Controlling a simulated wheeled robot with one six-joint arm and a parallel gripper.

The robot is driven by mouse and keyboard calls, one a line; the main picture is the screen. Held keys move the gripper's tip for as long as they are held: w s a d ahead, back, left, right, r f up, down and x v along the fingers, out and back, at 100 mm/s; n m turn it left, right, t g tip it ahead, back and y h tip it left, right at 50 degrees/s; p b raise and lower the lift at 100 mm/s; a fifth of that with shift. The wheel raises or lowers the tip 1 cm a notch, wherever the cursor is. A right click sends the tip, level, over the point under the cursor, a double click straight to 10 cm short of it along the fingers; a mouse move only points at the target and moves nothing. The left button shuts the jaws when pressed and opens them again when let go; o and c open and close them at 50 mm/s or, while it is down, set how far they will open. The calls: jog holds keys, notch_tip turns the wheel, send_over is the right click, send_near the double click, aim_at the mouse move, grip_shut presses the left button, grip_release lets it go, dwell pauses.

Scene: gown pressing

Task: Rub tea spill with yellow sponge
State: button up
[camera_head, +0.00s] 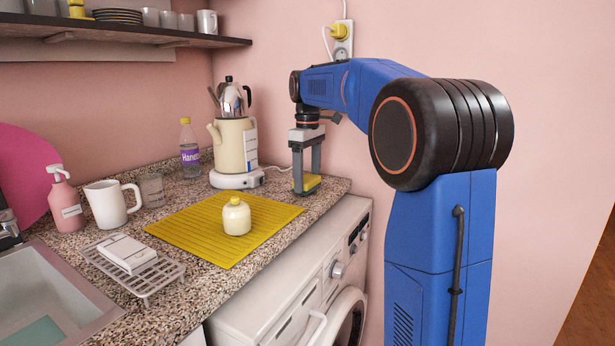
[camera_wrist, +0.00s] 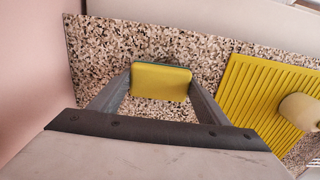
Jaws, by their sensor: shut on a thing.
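My gripper (camera_head: 306,180) is shut on the yellow sponge (camera_head: 311,183), near the right end of the speckled countertop (camera_head: 328,196). In the wrist view the yellow sponge (camera_wrist: 161,82) sits between the two fingers of my gripper (camera_wrist: 160,86), with a dark green edge on its far side. The sponge is low over the counter; I cannot tell whether it touches it.
A yellow ribbed mat (camera_head: 190,226) with a cream pot (camera_head: 236,217) lies left of my gripper. A kettle stand (camera_head: 233,150) stands behind, beside a bottle (camera_head: 189,155). The counter's front edge drops to a washing machine (camera_head: 300,300). A pink wall is close behind.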

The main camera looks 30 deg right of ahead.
jog(key=shift+f, duration=0.4)
jog(key=shift+s+a+f, duration=0.1)
jog(key=shift+s+a, duration=0.35)
jog(key=shift+a, duration=0.2)
jog(key=shift+s+a+f, duration=0.1)
jog(key=shift+s+a, duration=0.35)
jog(key=shift+a, duration=0.15)
jog(key=shift+a+r, duration=0.1)
jog(key=shift+r, duration=0.05)
dwell(0.8)
jog(key=shift+w+d+r, duration=0.1)
jog(key=shift+w+d, duration=0.2)
jog(key=shift+d, duration=0.1)
jog(key=shift+w+d+r, duration=0.1)
jog(key=shift+w+d, duration=0.4)
jog(key=shift+d, duration=0.3)
jog(key=shift+w+d+r, duration=0.1)
jog(key=shift+w+d, duration=0.4)
jog(key=shift+d, duration=0.25)
